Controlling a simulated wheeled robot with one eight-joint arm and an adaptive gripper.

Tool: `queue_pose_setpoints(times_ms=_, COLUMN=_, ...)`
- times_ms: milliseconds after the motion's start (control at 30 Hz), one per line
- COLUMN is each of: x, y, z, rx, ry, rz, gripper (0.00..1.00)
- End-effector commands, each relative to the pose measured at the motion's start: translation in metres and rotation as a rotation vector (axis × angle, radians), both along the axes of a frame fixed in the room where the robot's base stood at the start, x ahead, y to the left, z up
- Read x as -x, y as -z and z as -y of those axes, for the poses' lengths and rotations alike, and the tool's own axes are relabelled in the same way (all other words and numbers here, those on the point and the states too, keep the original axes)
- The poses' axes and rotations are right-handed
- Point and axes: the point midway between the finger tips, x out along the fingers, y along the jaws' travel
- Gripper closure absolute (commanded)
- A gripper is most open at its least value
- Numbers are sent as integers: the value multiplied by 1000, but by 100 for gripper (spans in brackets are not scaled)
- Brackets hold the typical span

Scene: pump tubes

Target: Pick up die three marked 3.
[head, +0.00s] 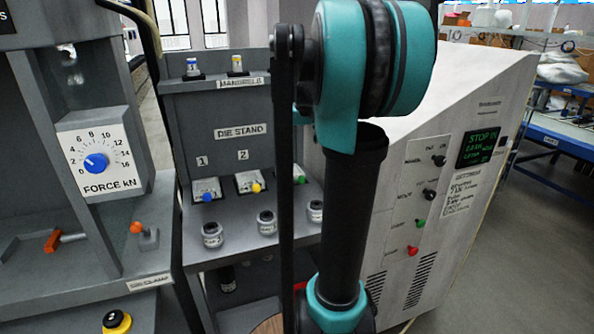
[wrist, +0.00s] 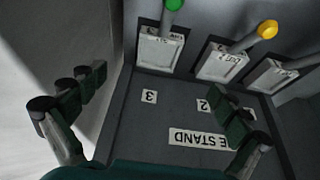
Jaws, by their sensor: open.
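The stand holds a row of pale blocks with coloured knobs. The block with the green knob, die three (wrist: 158,50), is at the top of the wrist view beside the label 3. Its green knob also shows in the head view (head: 301,180), just right of my arm, which hides part of the block and its label. My gripper (wrist: 160,91) is open and empty in the wrist view. Its fingers are spread to either side of the stand's panel, below die three in the picture and apart from it.
The yellow-knob block (wrist: 220,66) sits beside die three. The blue-knob block (head: 207,193) is at the shelf's left. Several small grey cylinders (head: 212,236) stand in front. A white control cabinet (head: 440,150) rises at right, a grey press (head: 70,220) at left.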

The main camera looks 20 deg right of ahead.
Motion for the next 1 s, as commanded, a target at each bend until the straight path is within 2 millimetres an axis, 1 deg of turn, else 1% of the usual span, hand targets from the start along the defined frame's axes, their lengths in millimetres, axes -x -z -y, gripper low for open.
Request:
queue_pose_setpoints(times_ms=67, x=-5, y=1, z=3, rx=0, ry=-1, rz=0, gripper=0)
queue_pose_setpoints(times_ms=167, x=-10, y=13, z=3, rx=1, ry=-2, rz=0, gripper=0)
queue_pose_setpoints(times_ms=500, x=-36, y=75, z=2, rx=0, ry=-2, rz=1, gripper=0)
queue_pose_setpoints(times_ms=600, x=-42, y=91, z=2, rx=0, ry=-2, rz=1, gripper=0)
queue_pose_setpoints(times_ms=700, x=-46, y=102, z=2, rx=1, ry=-2, rz=1, gripper=0)
queue_pose_setpoints(times_ms=933, x=-51, y=115, z=1, rx=0, ry=-1, rz=0, gripper=0)
queue_pose_setpoints(times_ms=1000, x=-55, y=123, z=-1, rx=0, ry=-1, rz=0, gripper=0)
